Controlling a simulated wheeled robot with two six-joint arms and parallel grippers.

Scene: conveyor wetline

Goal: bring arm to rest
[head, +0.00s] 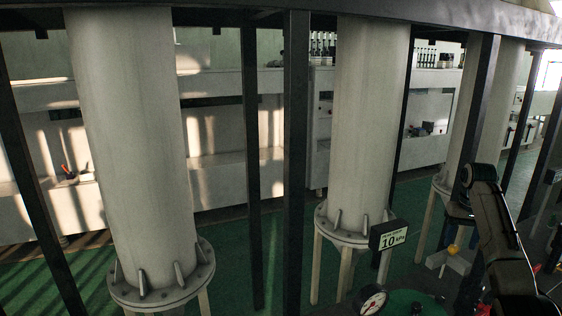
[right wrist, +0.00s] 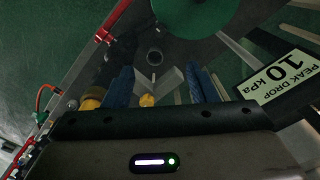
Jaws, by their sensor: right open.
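My right arm (head: 500,235) comes up from the lower right of the head view, bent at a dark joint near the support frame. In the right wrist view my right gripper (right wrist: 159,76) has its two blue fingers spread apart. No held object shows between them. A small yellow knob (right wrist: 147,100) and a grey angled block (right wrist: 170,82) appear beyond the gap, and I cannot tell how far off they are. The yellow knob also shows in the head view (head: 452,249). My left gripper is not in view.
Large pale cylinders (head: 131,150) with bolted flanges stand among dark posts (head: 296,150). A sign reading 10 kPa (head: 388,236) and a round gauge (head: 372,300) are at lower centre. Green floor (head: 225,255) lies behind.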

